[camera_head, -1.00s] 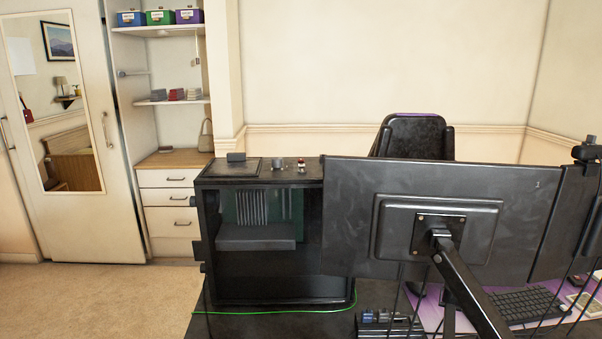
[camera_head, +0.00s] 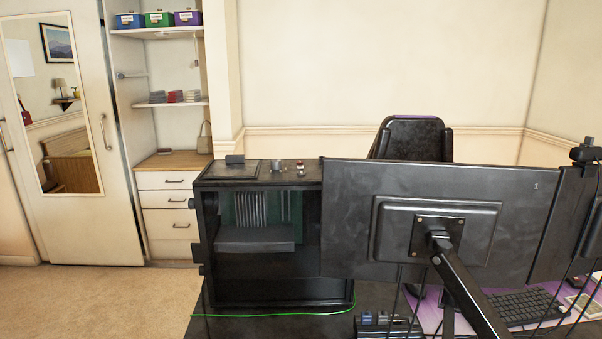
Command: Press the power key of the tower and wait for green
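The black computer tower (camera_head: 270,277) stands on the dark desk, left of the monitors, with its open side facing me. A grey block and a green board show inside it. On its top are a small knob (camera_head: 276,166) and a small red and white part (camera_head: 300,166); I cannot tell which part is the power key. No green light shows on the tower. Neither of my grippers is in view.
Two monitors stand with their backs to me, the nearer one (camera_head: 350,250) beside the tower on an arm (camera_head: 467,290). A green cable (camera_head: 270,315) runs along the desk. A keyboard (camera_head: 525,306) lies right. A chair (camera_head: 415,136) stands behind. Carpet (camera_head: 90,305) is clear at left.

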